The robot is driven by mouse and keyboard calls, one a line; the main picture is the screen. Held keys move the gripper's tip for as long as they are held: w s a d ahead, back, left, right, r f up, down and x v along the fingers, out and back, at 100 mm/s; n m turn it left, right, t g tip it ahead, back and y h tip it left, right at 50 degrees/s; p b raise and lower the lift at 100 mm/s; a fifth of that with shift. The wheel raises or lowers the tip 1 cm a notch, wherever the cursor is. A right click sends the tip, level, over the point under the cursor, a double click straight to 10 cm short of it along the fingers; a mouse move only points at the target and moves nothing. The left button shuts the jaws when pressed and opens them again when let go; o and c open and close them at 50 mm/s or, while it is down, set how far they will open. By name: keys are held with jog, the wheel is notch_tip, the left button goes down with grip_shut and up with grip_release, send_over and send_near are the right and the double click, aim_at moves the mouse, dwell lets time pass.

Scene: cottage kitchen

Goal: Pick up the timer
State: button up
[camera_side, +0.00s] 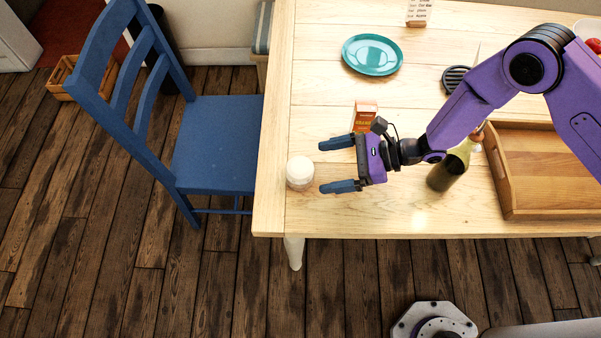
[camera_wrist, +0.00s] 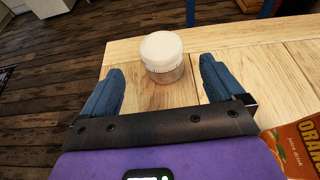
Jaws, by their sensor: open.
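An orange juice carton (camera_side: 364,116) stands close beside my gripper. A dark bottle (camera_side: 447,170) is under my forearm, and a wooden tray (camera_side: 508,190) lies to the right. A teal plate (camera_side: 372,54) is farther back. A blue chair (camera_side: 215,145) stands by the left edge.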

aim_at(300, 173)
jog(key=shift+w+f+m+t, duration=0.3)
jog(key=shift+f+m+t, duration=0.2)
jog(key=shift+f, duration=0.2)
jog(key=shift+s+x, duration=0.2)
jog(key=shift+x, duration=1.6)
jog(key=shift+s+x, duration=0.2)
jog(key=shift+x, duration=1.65)
jog(key=c, duration=1.3)
